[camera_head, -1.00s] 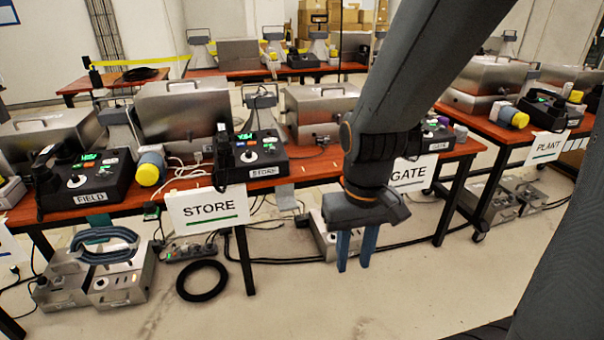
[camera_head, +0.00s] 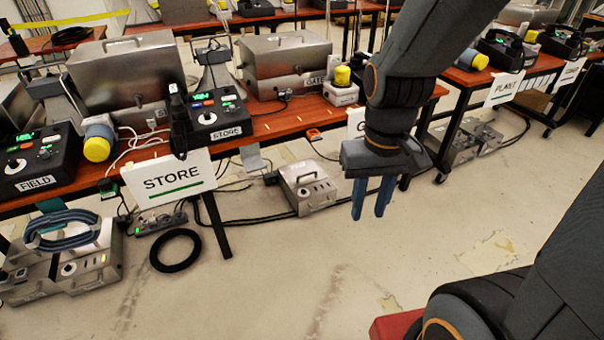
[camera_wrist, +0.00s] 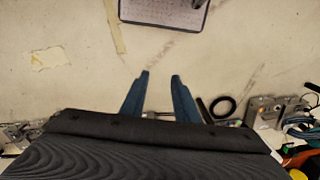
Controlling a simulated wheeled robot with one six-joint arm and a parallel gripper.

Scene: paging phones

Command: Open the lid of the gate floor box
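A small silver metal box (camera_head: 308,188) sits on the floor under the table, left of the partly hidden GATE sign (camera_head: 356,122). I take it for the gate floor box; its top looks closed, but its label is too small to read. My gripper (camera_head: 368,216) hangs to the right of the box and apart from it, with blue fingers pointing down. In the wrist view my gripper (camera_wrist: 161,75) shows a gap between its fingers, with nothing held.
A black ring (camera_head: 175,250) lies on the floor below the STORE sign (camera_head: 168,178). Black cables (camera_head: 255,219) run along the floor behind. The floor in front is clear.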

